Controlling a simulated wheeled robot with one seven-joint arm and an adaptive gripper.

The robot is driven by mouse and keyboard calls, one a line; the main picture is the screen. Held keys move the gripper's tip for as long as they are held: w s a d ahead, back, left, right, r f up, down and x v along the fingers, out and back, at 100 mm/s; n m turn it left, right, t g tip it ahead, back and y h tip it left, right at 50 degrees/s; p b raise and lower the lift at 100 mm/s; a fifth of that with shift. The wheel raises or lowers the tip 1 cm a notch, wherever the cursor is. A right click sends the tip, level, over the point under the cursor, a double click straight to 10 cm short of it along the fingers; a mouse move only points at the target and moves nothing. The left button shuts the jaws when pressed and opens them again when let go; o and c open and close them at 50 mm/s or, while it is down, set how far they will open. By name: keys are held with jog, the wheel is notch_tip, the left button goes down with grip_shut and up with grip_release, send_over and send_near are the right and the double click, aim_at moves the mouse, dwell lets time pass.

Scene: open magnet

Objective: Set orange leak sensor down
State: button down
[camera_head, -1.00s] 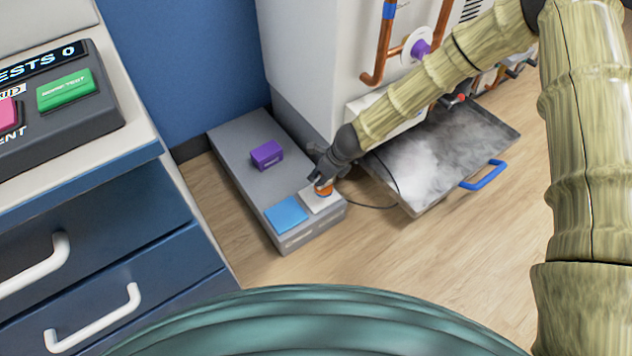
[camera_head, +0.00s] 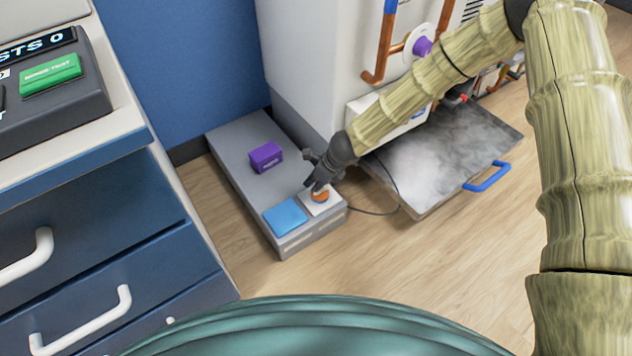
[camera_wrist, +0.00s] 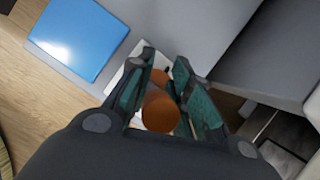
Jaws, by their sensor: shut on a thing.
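The orange leak sensor (camera_head: 320,195) is at the white square pad on the front right of the low grey platform. It also shows as an orange-brown round body (camera_wrist: 160,110) between the fingers in the wrist view. My gripper (camera_head: 315,186) reaches down over the white pad (camera_head: 318,206) and is shut on the sensor. In the wrist view my gripper (camera_wrist: 163,95) has a finger on each side of it. The fingers partly hide the sensor and the pad, so I cannot tell whether its underside touches the pad.
The grey platform (camera_head: 228,144) also carries a blue square pad (camera_head: 285,216) and a purple block (camera_head: 266,157). A large white cabinet (camera_head: 320,60) stands beside it. A metal tray (camera_head: 425,185) with a blue handle lies to the right, with a dark cable between.

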jog(key=shift+f, duration=0.1)
jog(key=c, duration=1.3)
grip_release()
jog(key=p+v, duration=0.6)
jog(key=v, duration=0.6)
jog(key=shift+p, duration=0.3)
jog(key=shift+s, duration=0.1)
jog(key=s+d+f+n+g+h, duration=0.1)
jog(key=s+d+f+n, duration=0.45)
jog(key=s, duration=0.35)
jog(key=s+d+f+n+h, duration=0.2)
jog(key=s+d+f+n, duration=0.3)
jog(key=s, duration=0.4)
jog(key=s+d+f+n+g+h, duration=0.1)
jog(key=s+d+f+n, duration=0.4)
jog(key=s, duration=0.4)
jog(key=s+d+r+n, duration=0.2)
jog(key=s+d+n, duration=0.2)
jog(key=s+n, duration=0.4)
jog(key=shift+s+d, duration=0.2)
jog(key=shift+s, duration=0.9)
